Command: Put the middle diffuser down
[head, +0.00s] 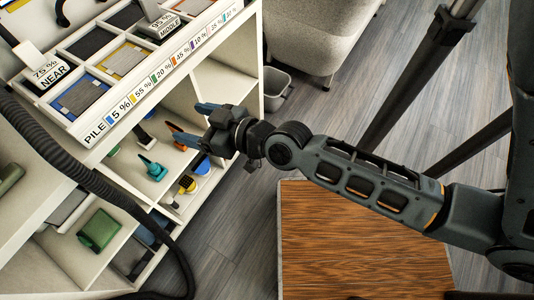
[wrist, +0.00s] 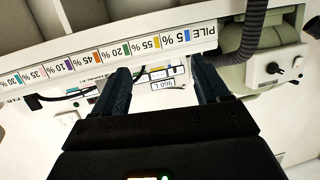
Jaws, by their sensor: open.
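My gripper (head: 193,122) is in front of the white shelf unit, just right of its label strip, and looks empty. In the wrist view its two dark fingers (wrist: 158,72) are apart with nothing held between them. A white sign reading "95 % MIDDLE" (head: 165,25) stands at the top of the unit by a dark grey panel in a tray (head: 126,14). A second sign reading "75 % NEAR" (head: 48,73) stands at the left, by a blue-edged grey panel (head: 79,97). I cannot tell for certain which thing is the middle diffuser.
The label strip (head: 170,66) starts with "PILE" and lists percentages. Lower shelves hold a teal item (head: 152,168) and a green block (head: 99,230). A black hose (head: 75,165) crosses the left. A wooden platform (head: 350,250) stands below my arm. A grey bin (head: 275,88) is behind.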

